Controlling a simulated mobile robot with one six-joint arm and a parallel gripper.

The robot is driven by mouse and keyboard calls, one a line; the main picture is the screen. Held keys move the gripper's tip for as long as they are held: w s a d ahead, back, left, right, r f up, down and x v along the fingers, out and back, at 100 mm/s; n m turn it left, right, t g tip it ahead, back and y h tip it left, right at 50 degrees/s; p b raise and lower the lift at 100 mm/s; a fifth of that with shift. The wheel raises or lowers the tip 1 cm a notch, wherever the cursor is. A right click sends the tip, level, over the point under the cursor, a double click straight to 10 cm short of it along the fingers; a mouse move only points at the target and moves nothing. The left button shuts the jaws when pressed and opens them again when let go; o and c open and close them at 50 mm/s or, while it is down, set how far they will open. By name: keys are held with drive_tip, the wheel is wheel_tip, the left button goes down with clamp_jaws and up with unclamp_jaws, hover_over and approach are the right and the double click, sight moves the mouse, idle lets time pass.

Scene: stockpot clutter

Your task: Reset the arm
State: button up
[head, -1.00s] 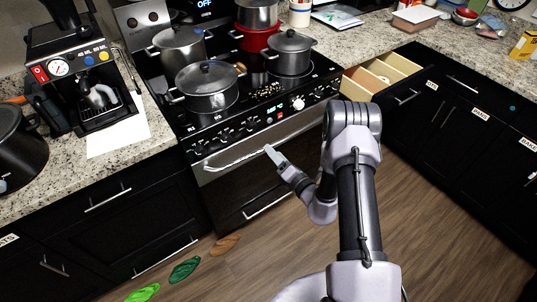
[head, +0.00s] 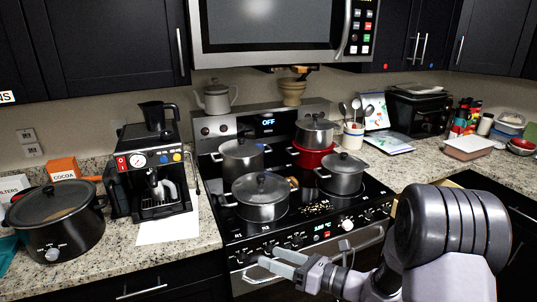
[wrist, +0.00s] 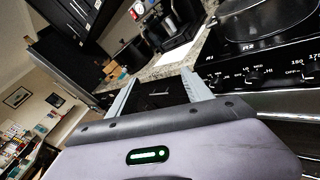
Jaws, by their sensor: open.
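My gripper (head: 268,256) is open and empty in the head view. It is in front of the stove, near the oven's top edge and handle, below the cooktop. In the wrist view my gripper (wrist: 161,84) shows two pale fingers spread apart with nothing between them. My arm covers the lower right of the head view and hides part of the stove front and the cabinets there.
A coffee machine (head: 154,168) and a black slow cooker (head: 56,222) stand on the left counter. A microwave (head: 270,28) hangs above.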

drive_tip(key=s+a+r+n+g+h, duration=0.1)
drive_tip(key=s+a+r+n+g, duration=0.25)
drive_tip(key=s+n, duration=0.3)
drive_tip(key=s+a+r+n+g+h, duration=0.1)
drive_tip(key=s+a+r+n+g, duration=0.15)
drive_tip(key=s+r+n, duration=0.4)
drive_tip(key=s+d+n+t+h, duration=0.3)
drive_tip(key=s+d+n+h, duration=0.7)
drive_tip(key=s+d+n, duration=0.1)
drive_tip(key=shift+s+d+r+n+h, duration=0.3)
drive_tip(key=shift+s+d+r+n, duration=0.1)
drive_tip(key=shift+s+d, duration=0.6)
drive_tip(key=shift+s+a, duration=0.15)
